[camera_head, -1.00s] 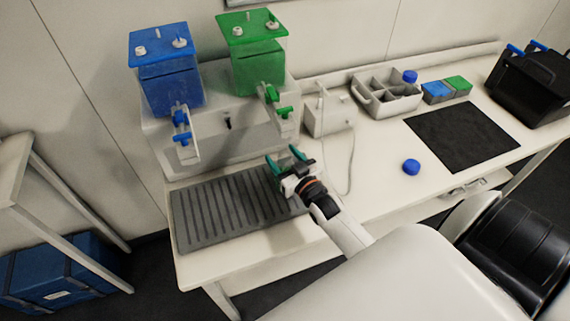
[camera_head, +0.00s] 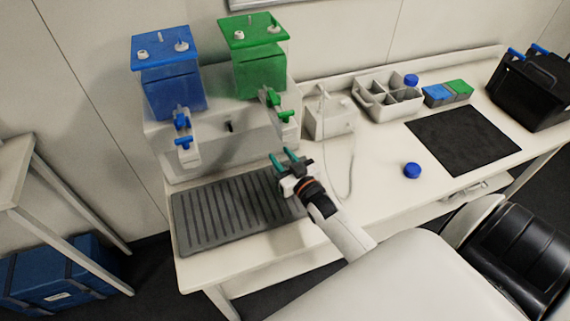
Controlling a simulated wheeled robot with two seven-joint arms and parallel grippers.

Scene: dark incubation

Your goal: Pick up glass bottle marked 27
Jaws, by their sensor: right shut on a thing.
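My right gripper (camera_head: 284,156) is above the bench at the right end of the grey slotted tray, below the green tank's tap. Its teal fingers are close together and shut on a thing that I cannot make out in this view. No glass bottle with the mark 27 can be read here. A blue round cap (camera_head: 412,170) sits on the bench to the right of the gripper, and another blue cap (camera_head: 411,80) shows at the divided caddy. My left gripper is not in view.
A blue tank (camera_head: 172,88) and a green tank (camera_head: 260,70) with taps stand behind the slotted tray (camera_head: 235,208). A small white device (camera_head: 328,120), a divided caddy (camera_head: 372,108), a dark mat (camera_head: 462,139) and a black container (camera_head: 530,90) lie to the right. Bare bench surrounds the cap.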

